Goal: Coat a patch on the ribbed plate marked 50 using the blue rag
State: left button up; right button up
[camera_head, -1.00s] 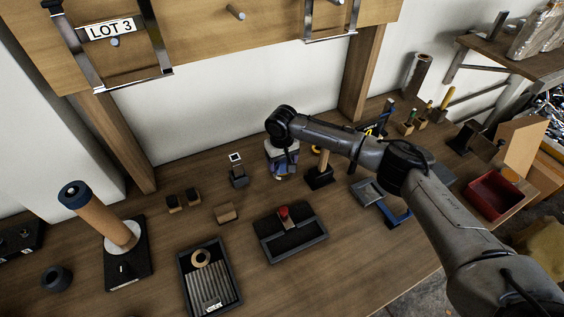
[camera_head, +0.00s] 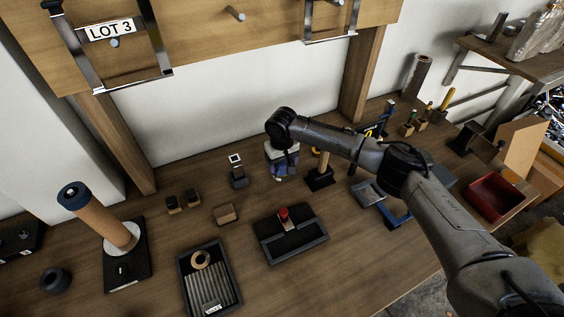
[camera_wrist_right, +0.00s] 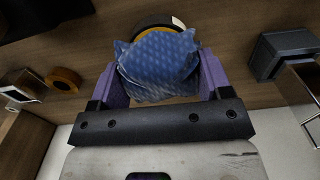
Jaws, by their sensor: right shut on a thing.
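The blue rag (camera_wrist_right: 158,65) is patterned and bunched up between the purple fingers of my right gripper (camera_wrist_right: 160,76), which is shut on it. In the head view, my right gripper (camera_head: 282,166) points down over the back middle of the bench, and the rag there is hard to make out. In the wrist view, a round dark thing with a yellow inner rim (camera_wrist_right: 150,24) is partly hidden behind the rag. A ribbed plate (camera_head: 222,288) lies in a dark tray at the front, away from the gripper. Its small white label is too small to read. My left gripper is out of view.
A wooden ring (camera_head: 201,259) lies at the ribbed plate's back end. A dark tray with a red-knobbed block (camera_head: 284,214) sits right of it. A cork-coloured roller on a stand (camera_head: 104,218) stands at left. A red bin (camera_head: 494,196) is at right.

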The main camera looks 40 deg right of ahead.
jog(key=shift+f, duration=0.25)
jog(key=shift+f, duration=0.2)
dwell(0.3)
dwell(0.3)
dwell(0.8)
jog(key=shift+p, duration=0.45)
dwell(0.9)
jog(key=shift+f+p, duration=0.15)
jog(key=shift+p, duration=0.2)
dwell(0.7)
